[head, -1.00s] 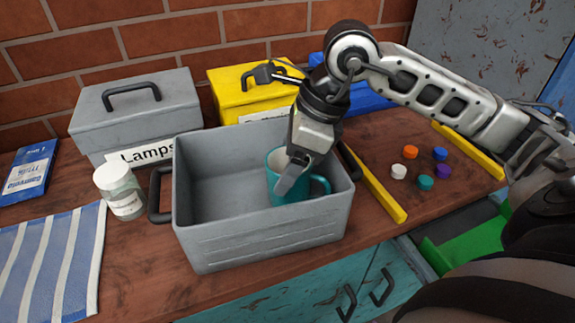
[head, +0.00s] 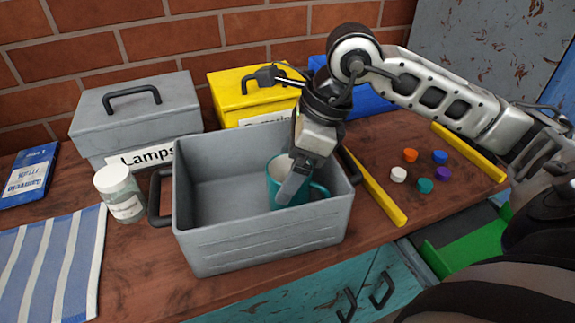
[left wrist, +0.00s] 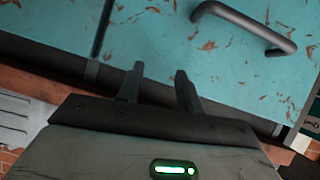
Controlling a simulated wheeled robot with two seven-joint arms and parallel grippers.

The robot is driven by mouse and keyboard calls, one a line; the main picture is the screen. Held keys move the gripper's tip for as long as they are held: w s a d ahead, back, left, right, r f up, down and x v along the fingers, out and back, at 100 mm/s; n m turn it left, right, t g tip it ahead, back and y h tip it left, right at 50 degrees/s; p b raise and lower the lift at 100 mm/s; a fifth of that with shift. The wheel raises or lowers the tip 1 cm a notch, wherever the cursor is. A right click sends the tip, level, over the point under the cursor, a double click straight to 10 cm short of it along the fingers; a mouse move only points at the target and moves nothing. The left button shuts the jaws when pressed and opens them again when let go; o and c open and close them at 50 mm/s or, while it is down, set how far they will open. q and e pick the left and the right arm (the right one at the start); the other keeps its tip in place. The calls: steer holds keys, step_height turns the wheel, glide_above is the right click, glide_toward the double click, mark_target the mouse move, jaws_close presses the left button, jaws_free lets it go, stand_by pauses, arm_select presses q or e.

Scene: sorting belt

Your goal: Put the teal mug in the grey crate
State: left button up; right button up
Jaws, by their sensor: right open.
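The teal mug (head: 279,193) is inside the open grey crate (head: 262,245), near its right end, with its handle toward the right. It looks upright, and its base is hidden behind the crate's front wall. My right gripper (head: 292,182) is open and points down at the mug, with a finger in front of the mug's side. The far finger is hidden. My left gripper (left wrist: 158,85) shows only in the left wrist view, with its two fingers apart and nothing between them, before the teal cabinet front.
A white jar (head: 120,195) stands left of the crate. A grey box labelled Lamps (head: 135,115) and a yellow box (head: 250,95) stand behind. Yellow rails (head: 380,195) and several small coloured discs (head: 411,155) lie to the right. A striped cloth (head: 50,260) lies at left.

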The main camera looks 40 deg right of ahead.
steer(key=p+v, duration=0.1)
steer(key=v, duration=1)
steer(key=shift+s, duration=0.1)
